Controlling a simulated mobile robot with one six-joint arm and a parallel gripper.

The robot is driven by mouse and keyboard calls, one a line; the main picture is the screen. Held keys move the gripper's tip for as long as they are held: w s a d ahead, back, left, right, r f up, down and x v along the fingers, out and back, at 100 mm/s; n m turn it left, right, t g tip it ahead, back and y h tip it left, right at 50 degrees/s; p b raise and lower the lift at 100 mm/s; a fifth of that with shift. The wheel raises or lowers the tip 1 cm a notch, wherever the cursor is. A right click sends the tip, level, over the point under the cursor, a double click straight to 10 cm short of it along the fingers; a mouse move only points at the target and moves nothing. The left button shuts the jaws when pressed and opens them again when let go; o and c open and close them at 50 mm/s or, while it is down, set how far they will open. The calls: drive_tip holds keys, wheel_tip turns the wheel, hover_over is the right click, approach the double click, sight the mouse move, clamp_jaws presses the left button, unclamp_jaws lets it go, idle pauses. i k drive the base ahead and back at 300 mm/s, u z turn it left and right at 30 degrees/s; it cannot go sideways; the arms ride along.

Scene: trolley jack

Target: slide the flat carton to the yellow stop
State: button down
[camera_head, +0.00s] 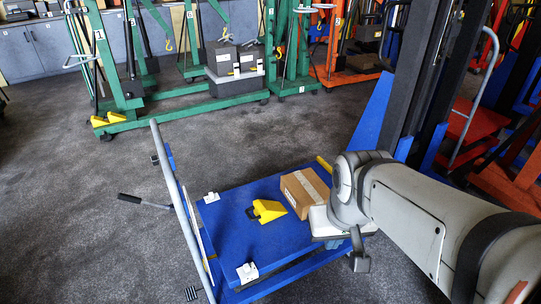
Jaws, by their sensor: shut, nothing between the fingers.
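The flat carton (305,190) is a brown cardboard box with a pale tape strip, lying on the blue platform (235,234). A yellow wedge-shaped block (267,210) with a dark end lies just left of it. A short yellow bar (324,163) shows behind the carton at the platform's far edge. I cannot tell which of the two yellow things is the stop. My gripper (360,262) points down at the platform's right side, in front and to the right of the carton. It is shut and empty. My wrist covers the carton's right end, so contact there is hidden.
White brackets (247,272) sit near the platform's left side, beside a grey handle rail (180,205). A blue and black mast (405,90) stands behind my arm. Green lifting frames (190,95) stand at the back. The grey floor on the left is mostly clear.

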sight(303, 188)
drive_tip(key=z, duration=0.05)
drive_tip(key=i, duration=1)
drive_tip(key=u, duration=0.05)
